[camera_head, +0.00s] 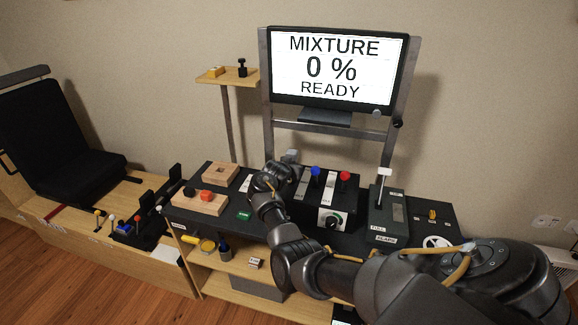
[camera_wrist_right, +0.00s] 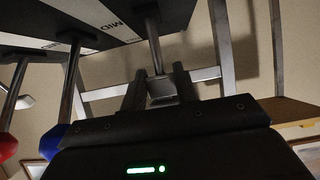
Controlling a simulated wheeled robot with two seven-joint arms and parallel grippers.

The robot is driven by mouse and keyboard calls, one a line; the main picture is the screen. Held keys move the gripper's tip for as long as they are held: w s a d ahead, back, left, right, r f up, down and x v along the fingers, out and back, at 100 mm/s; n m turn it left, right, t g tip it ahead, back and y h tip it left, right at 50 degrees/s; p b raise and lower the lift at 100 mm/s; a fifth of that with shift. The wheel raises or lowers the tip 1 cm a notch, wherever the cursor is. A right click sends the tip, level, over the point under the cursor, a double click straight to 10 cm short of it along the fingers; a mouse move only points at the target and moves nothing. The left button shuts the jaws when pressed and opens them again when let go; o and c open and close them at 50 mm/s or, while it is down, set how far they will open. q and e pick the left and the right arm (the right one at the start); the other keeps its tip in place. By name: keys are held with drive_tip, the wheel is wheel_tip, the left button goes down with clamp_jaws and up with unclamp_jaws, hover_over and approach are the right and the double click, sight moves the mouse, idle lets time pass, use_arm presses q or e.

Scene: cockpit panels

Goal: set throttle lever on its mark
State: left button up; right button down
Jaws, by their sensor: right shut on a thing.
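The throttle lever is one of three levers side by side on the dark quadrant box. In the right wrist view its metal stem (camera_wrist_right: 154,45) runs to a grey knob (camera_wrist_right: 163,90), which sits between my right gripper's fingers (camera_wrist_right: 160,90). The right gripper is shut on that knob. In the head view my right gripper (camera_head: 277,166) is at the left end of the box, and the grey knob (camera_head: 292,155) shows just beyond it. The lever's slot and mark are mostly hidden by my arm. My left gripper is not in view.
A blue-knobbed lever (camera_head: 315,171) and a red-knobbed lever (camera_head: 345,176) stand just right of the grey one. A flaps lever (camera_head: 384,172) stands further right. A monitor (camera_head: 331,68) above reads MIXTURE 0 % READY. Wooden blocks (camera_head: 219,173) lie on the panel's left.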

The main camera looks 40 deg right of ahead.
drive_tip(key=shift+d, duration=0.2)
idle(0.5)
drive_tip(key=c, duration=1.1)
unclamp_jaws()
drive_tip(key=shift+d, duration=0.1)
drive_tip(key=shift+o, duration=0.2)
drive_tip(key=shift+s+a+r, duration=0.1)
drive_tip(key=shift+a+r, duration=0.05)
drive_tip(key=shift+a, duration=0.2)
drive_tip(key=v, duration=1)
drive_tip(key=shift+r, duration=0.25)
